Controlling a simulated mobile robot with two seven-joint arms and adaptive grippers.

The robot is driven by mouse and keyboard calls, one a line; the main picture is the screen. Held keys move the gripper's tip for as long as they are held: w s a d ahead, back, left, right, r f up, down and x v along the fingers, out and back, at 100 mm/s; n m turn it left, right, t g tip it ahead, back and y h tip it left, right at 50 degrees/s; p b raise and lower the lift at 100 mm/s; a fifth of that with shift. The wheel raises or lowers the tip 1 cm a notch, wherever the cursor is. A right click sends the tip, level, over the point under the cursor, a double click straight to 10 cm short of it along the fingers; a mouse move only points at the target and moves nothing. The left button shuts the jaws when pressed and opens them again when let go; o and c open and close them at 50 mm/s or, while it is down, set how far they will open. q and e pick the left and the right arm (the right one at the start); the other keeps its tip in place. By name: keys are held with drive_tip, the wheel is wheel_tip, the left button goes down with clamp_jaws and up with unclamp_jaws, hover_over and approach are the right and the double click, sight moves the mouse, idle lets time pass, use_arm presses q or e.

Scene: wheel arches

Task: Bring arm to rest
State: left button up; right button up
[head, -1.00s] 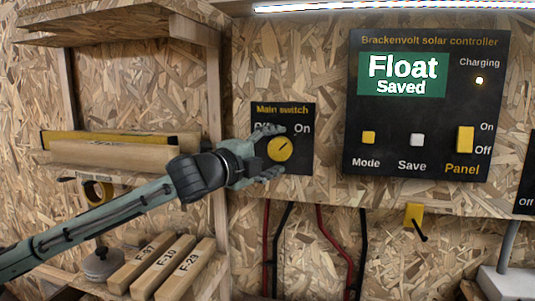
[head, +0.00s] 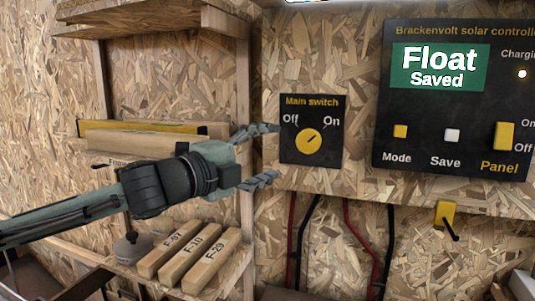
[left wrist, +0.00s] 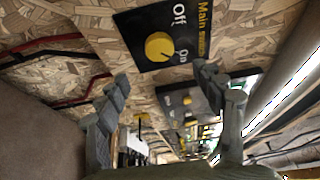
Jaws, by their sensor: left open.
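My left gripper (head: 268,155) is open and empty, just left of the main switch (head: 312,130), and apart from its knob. The main switch is a black plate with a yellow round knob (head: 309,142) whose mark points up and right, toward "On". In the left wrist view the knob (left wrist: 159,46) shows beyond the two spread fingers (left wrist: 165,95), with clear space between. My left arm (head: 110,195) reaches in from the left in the head view. My right gripper is not in view.
A black solar controller panel (head: 455,178) on the wall reads "Float Saved". Wooden shelves (head: 185,20) stand behind my left arm, with labelled blocks (head: 190,255) on the lower one. Red and black cables (head: 345,240) hang below the switch.

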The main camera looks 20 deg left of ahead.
sight(305, 142)
use_arm(q)
drive_tip(key=x, duration=1.2)
drive_tip(key=shift+w+d, duration=0.1)
